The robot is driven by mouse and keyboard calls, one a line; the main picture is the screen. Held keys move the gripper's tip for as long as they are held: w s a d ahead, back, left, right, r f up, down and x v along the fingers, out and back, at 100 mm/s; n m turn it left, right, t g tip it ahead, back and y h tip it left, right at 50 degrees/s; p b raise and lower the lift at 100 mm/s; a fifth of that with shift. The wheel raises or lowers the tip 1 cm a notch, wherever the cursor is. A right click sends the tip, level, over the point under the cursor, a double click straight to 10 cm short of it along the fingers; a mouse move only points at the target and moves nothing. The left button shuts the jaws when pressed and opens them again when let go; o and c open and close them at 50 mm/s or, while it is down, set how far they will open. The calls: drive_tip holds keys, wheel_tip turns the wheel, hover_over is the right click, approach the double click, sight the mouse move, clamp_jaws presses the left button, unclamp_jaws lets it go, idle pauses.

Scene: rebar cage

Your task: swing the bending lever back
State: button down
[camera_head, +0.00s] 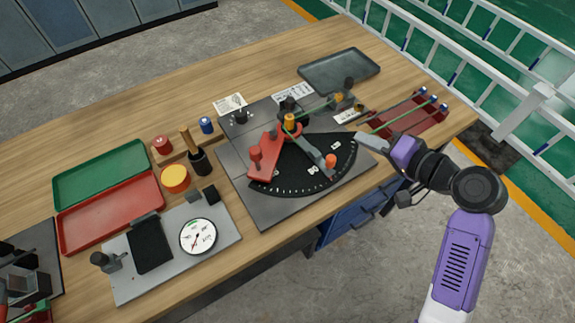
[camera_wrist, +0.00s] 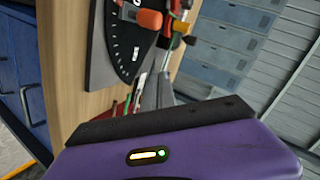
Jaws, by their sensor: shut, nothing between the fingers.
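The bending plate (camera_head: 265,211) lies on the bench with a black, numbered scale fan (camera_head: 312,170). A grey arm (camera_head: 315,150) with an orange knob (camera_head: 331,160) reaches toward the front right. I cannot tell which is the bending lever. The orange knob also shows in the wrist view (camera_wrist: 150,19). My gripper (camera_head: 360,137) is shut and empty near the scale's right edge, apart from both knobs.
A red rack (camera_head: 420,120) with thin rods stands close to my gripper on the right. A grey tray (camera_head: 338,68) lies behind. Green (camera_head: 100,172) and red (camera_head: 108,212) trays and a dial gauge (camera_head: 198,236) lie left. The bench's front edge is below my forearm.

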drive_tip(key=s+a+r+n+g+y, duration=0.1)
drive_tip(key=s+a+g+y, duration=0.2)
drive_tip(key=a+g, duration=0.1)
drive_tip(key=n+g, duration=0.1)
drive_tip(key=g, duration=0.3)
approach(272, 179)
drive_tip(key=f, duration=0.1)
drive_tip(key=f+p, duration=0.1)
drive_tip(key=f, duration=0.1)
drive_tip(key=shift+s+a+f+y, duration=0.1)
drive_tip(key=shift+s+a+y, duration=0.05)
drive_tip(key=shift+a+y, duration=0.25)
drive_tip(key=shift+w+a+f+p, duration=0.1)
drive_tip(key=shift+w+a+p, duration=0.15)
drive_tip(key=shift+a, duration=0.85)
drive_tip(key=shift+w+a+f+p, duration=0.1)
drive_tip(key=shift+w+a+p, duration=0.15)
drive_tip(key=shift+a, duration=0.8)
drive_tip(key=shift+a, duration=0.1)
